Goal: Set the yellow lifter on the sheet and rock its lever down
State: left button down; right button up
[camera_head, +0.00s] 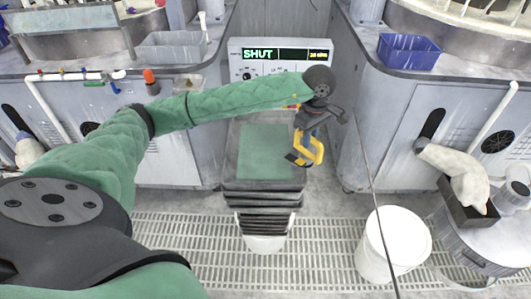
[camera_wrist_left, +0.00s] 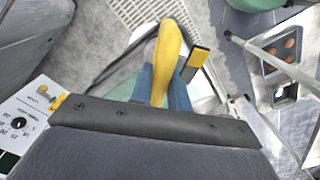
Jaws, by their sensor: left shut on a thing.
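The yellow lifter (camera_head: 317,151) hangs below my left gripper (camera_head: 311,124) in the head view, with dark parts at its lower left. The left gripper is shut on it. In the left wrist view the lifter's yellow body (camera_wrist_left: 169,50) rises between the blue fingers of the gripper (camera_wrist_left: 162,88), with a black-and-yellow piece (camera_wrist_left: 196,62) beside it. The green sheet (camera_head: 264,153) lies flat on top of a dark stand. The lifter is beside the sheet's right edge in the head view, seemingly above it; the exact gap cannot be told. My right gripper is not in view.
A panel reading SHUT (camera_head: 280,57) stands behind the sheet. Grey benches flank it, with a blue bin (camera_head: 408,52) on the right one. A white bucket (camera_head: 392,245) stands on the floor at front right. A thin dark line runs down past the lifter's right.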

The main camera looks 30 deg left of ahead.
pick_arm(q)
jog(key=w+a+r+n, duration=0.2)
jog(key=a+n, duration=0.5)
jog(key=a, duration=0.4)
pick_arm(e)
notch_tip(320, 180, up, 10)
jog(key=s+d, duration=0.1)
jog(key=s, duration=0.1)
pick_arm(q)
jog(key=w+a+f+p, duration=0.3)
jog(key=a+f+p, duration=0.1)
jog(key=a+f, duration=0.4)
jog(key=shift+a+f, duration=0.3)
jog(key=shift+f, duration=0.8)
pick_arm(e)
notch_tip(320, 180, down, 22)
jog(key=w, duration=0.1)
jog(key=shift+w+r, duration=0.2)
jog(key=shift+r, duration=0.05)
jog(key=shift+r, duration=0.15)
pick_arm(q)
jog(key=c, duration=1.7)
grip_release()
jog(key=shift+s+f, duration=0.1)
jog(key=shift+f, duration=0.05)
jog(key=o, duration=0.4)
jog(key=shift+c, duration=0.2)
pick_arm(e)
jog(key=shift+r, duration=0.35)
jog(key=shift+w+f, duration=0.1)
